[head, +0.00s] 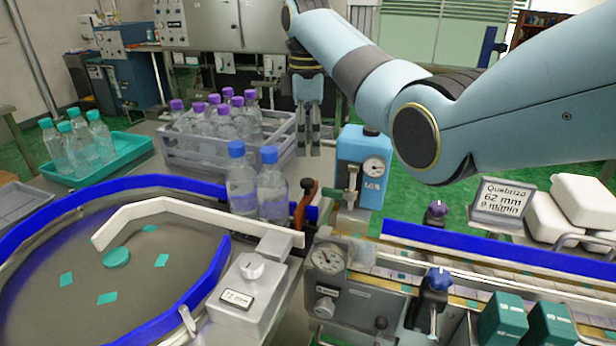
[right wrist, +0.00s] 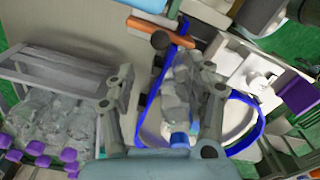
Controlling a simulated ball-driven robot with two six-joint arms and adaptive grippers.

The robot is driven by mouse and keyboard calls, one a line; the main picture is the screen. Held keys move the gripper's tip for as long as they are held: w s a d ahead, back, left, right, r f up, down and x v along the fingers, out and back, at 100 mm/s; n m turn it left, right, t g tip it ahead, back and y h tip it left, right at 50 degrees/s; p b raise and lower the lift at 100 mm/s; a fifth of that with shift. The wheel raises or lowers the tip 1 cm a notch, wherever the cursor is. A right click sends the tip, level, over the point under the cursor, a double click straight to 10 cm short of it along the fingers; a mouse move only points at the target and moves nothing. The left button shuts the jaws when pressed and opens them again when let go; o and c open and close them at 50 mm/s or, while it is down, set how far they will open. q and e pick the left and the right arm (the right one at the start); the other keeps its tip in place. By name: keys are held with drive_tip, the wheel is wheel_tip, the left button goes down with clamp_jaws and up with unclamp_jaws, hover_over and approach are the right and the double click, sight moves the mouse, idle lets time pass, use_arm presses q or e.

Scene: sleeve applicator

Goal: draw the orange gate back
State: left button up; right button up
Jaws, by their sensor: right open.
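The orange gate (head: 300,210) is a short orange bar with a dark knob, standing just right of two blue-capped bottles (head: 272,192) at the end of the blue-railed lane. In the right wrist view the orange gate (right wrist: 143,25) lies across the lane's end, its dark round knob beside it. My right gripper (head: 309,148) hangs fingers down behind and above the gate, beside the purple-capped crate. It is open and empty, apart from the gate. In the right wrist view its fingers (right wrist: 167,80) are spread, with the bottles visible between them. My left gripper is not in view.
A grey crate (head: 205,153) of purple-capped bottles stands left of the gripper. A light-blue gauge unit (head: 362,165) stands close right of the gate. A round turntable (head: 60,235) with a blue rail fills the left. A blue-railed conveyor (head: 470,243) runs right.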

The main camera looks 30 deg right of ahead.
sight(308, 180)
wheel_tip(308, 180, down, 10)
drive_tip(key=shift+r, duration=0.25)
drive_tip(key=shift+c, duration=0.4)
clamp_jaws()
drive_tip(key=shift+d, duration=0.1)
